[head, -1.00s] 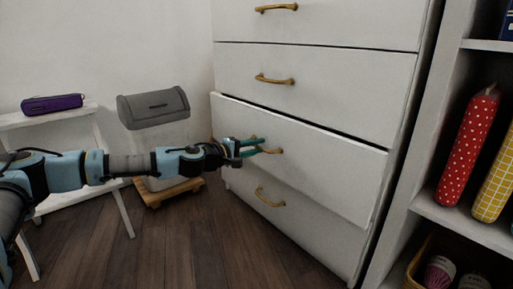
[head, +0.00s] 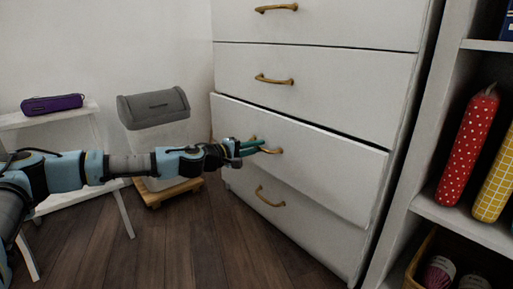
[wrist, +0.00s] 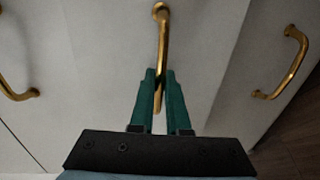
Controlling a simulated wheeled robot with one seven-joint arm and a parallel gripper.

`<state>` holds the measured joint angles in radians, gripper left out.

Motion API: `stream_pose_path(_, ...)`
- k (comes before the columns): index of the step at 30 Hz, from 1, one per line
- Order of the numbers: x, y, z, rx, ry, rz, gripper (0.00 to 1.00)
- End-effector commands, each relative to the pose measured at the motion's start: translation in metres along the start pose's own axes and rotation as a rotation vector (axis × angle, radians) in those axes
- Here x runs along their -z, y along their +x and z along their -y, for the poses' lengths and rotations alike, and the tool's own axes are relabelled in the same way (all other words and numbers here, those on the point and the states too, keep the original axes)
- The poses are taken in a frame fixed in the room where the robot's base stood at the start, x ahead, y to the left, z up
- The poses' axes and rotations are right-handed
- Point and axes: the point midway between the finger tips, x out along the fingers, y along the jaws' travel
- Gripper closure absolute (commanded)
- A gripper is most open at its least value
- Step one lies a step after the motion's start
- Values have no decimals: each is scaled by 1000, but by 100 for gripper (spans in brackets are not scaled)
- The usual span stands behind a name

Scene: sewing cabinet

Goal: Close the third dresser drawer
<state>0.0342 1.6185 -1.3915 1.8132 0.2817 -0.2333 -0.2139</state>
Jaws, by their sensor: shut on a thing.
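The white dresser (head: 315,75) stands in the middle of the head view. Its third drawer (head: 325,165) from the top of the view sticks out a little from the front, with a dark gap along its top edge. My gripper (head: 262,147) is at this drawer's brass handle (head: 278,151). In the wrist view the green fingers (wrist: 159,92) are shut on the handle (wrist: 162,50), one on each side of its lower end. The upper end of the handle shows beyond the fingertips.
The drawer below (head: 290,215) and the one above (head: 320,85) look shut, each with a brass handle. An open shelf (head: 455,225) with fabric rolls stands close on the right. A grey-lidded bin (head: 153,108) and a white stool (head: 75,118) are left. Wooden floor (head: 200,240) is clear in front.

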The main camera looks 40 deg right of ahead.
Motion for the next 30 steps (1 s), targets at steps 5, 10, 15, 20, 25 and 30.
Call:
stream_pose_path(5,0,0,0,1,0,-1,100)
stream_pose_path(10,0,0,0,0,0,-1,100)
stream_pose_path(15,0,2,0,1,0,0,100)
stream_pose_path(20,0,20,-2,0,0,-1,100)
stream_pose_path(25,1,34,-4,0,-1,-2,100)
stream_pose_path(30,1,34,-4,0,0,-3,100)
